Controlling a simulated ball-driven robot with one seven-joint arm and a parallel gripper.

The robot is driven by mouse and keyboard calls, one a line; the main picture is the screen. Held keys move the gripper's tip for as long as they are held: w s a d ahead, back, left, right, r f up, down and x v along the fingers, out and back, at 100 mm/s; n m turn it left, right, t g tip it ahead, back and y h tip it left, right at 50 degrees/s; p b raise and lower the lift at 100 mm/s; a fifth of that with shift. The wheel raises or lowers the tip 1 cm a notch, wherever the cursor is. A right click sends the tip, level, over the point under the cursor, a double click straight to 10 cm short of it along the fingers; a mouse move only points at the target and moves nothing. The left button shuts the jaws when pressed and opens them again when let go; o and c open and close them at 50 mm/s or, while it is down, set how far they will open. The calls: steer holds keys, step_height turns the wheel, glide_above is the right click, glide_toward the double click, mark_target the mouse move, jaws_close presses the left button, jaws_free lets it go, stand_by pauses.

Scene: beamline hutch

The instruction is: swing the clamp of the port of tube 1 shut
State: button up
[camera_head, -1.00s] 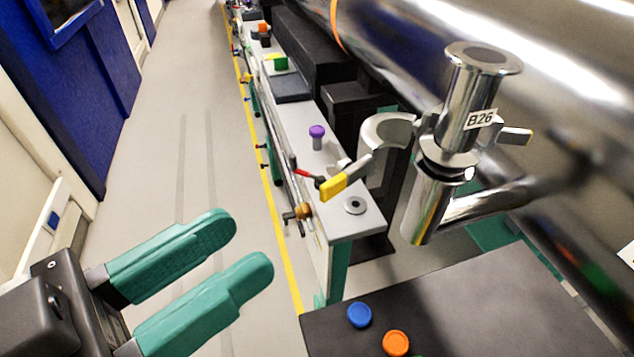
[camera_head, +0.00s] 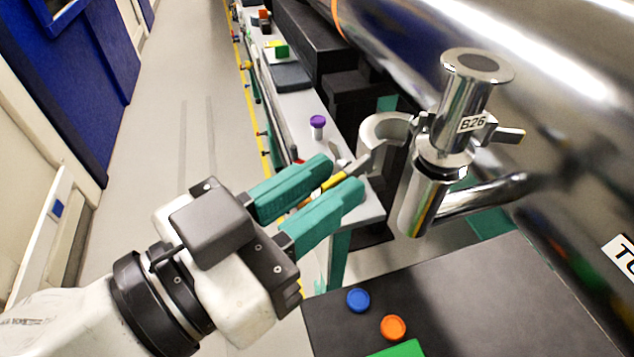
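The port (camera_head: 462,115) is a shiny upright metal stub labelled B26, joined to the large steel tube (camera_head: 560,70) by a side pipe. Its clamp (camera_head: 385,130) is swung open, with the curved jaw out to the left of the port. The clamp's handle has a yellow grip (camera_head: 335,180) pointing left and toward me. My gripper (camera_head: 338,178) is open, its two teal fingers on either side of the yellow grip. The fingers partly hide the grip, and I cannot tell whether either touches it.
A black surface (camera_head: 450,290) with a blue cap (camera_head: 358,300), an orange cap (camera_head: 393,327) and a green piece (camera_head: 400,349) lies in front. A narrow bench (camera_head: 300,115) with a purple-topped item (camera_head: 317,125) stands behind the gripper. The aisle floor (camera_head: 200,110) at left is clear.

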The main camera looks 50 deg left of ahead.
jaws_close()
stand_by(1.1)
